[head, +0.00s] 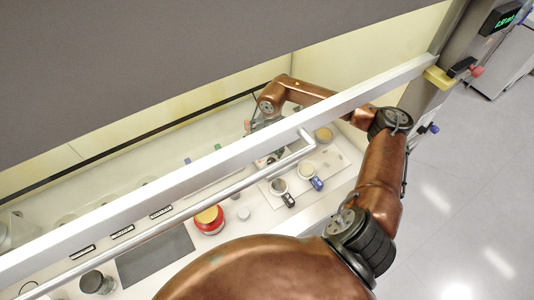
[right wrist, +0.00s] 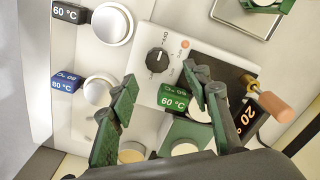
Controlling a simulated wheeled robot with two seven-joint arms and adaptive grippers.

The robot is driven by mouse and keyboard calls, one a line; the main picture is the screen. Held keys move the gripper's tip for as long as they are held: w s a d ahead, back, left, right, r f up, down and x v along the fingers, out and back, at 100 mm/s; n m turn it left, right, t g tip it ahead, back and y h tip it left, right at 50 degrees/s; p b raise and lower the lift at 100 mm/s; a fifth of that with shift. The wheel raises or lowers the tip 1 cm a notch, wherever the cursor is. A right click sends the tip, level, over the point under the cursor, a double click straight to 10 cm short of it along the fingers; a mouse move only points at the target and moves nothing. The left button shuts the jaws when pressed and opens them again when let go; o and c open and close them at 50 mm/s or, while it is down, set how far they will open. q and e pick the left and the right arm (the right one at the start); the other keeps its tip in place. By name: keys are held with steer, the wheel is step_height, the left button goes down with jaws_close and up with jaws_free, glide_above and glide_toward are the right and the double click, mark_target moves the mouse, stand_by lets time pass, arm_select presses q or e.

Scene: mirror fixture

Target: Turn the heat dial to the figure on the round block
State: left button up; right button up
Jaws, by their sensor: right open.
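The heat dial (right wrist: 157,60) is a black knob on a white panel with "OFF" printed beside it. A black display (right wrist: 247,117) on the same unit shows an orange 20. Temperature signs stand near several round-topped pieces: a black 60 °C sign (right wrist: 70,12), a blue 80 °C sign (right wrist: 66,82) and a green 60 °C sign (right wrist: 174,99). I cannot tell which piece is the round block. My right gripper (right wrist: 159,76) is open and empty, its fingertips on either side of the dial's near side, apart from it in the picture. My left gripper is not in view.
A red and yellow object (head: 208,219) and a dark mat (head: 155,256) lie on the bench. An orange-ended piece (right wrist: 275,107) sticks out right of the display.

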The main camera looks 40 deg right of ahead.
mark_target(272, 160)
step_height(272, 160, down, 5)
steer(key=shift+s+d+f+p, duration=0.1)
steer(key=shift+s+p, duration=0.05)
steer(key=shift+p, duration=0.35)
steer(key=shift+f, duration=0.6)
steer(key=c, duration=1.1)
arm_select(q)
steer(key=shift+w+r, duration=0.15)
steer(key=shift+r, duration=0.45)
arm_select(e)
steer(key=shift+c, duration=0.2)
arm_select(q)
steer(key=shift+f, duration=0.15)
arm_select(e)
steer(key=shift+m, duration=0.3)
